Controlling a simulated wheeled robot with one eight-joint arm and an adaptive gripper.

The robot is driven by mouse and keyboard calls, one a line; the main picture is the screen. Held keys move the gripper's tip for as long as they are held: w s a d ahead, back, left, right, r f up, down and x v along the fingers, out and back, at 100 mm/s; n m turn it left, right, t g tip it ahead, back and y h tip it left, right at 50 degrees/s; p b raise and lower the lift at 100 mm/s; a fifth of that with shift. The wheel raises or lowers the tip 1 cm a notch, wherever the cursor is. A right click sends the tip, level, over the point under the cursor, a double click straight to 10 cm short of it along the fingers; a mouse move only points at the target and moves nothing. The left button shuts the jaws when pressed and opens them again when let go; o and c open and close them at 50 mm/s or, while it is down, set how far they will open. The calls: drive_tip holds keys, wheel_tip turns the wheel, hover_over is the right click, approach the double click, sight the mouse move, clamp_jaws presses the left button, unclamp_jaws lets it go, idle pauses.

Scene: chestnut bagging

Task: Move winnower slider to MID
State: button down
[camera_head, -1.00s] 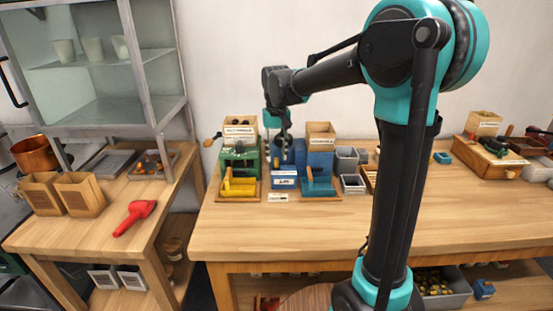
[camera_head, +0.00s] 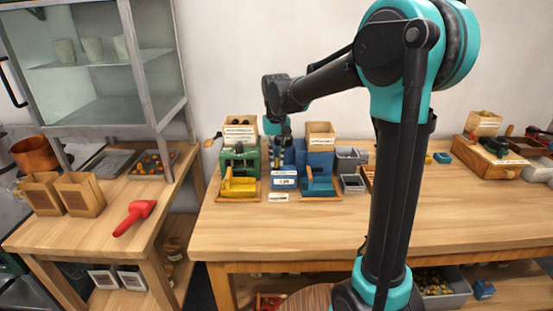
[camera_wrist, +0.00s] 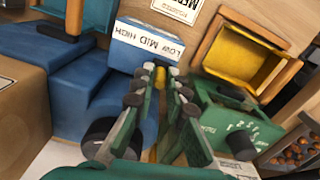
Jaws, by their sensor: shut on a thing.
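The winnower is the blue machine with a white LOW, MID, HIGH label (camera_wrist: 150,43), upside down in the wrist view. Its blue body also shows in the head view (camera_head: 284,183) at the back of the bench. The small yellow slider knob (camera_wrist: 160,74) sits just below the label, nearest the stretch between MID and LOW. My gripper (camera_wrist: 159,82), with green fingers and dark pads, is shut on the knob, which is partly hidden between the tips. In the head view my gripper (camera_head: 280,150) reaches down behind the winnower's front, its tips hard to make out.
A green machine with a numbered dial (camera_wrist: 238,142) and yellow tray (camera_wrist: 240,58) stands close on the right in the wrist view. A blue machine with a teal tray (camera_head: 318,184) stands right of the winnower. The bench front (camera_head: 290,228) is clear.

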drive_tip(key=shift+d, duration=1.3)
drive_tip(key=c, duration=1.5)
unclamp_jaws()
drive_tip(key=shift+c, duration=0.2)
wheel_tip(320, 180, up, 12)
drive_tip(key=shift+a, duration=0.1)
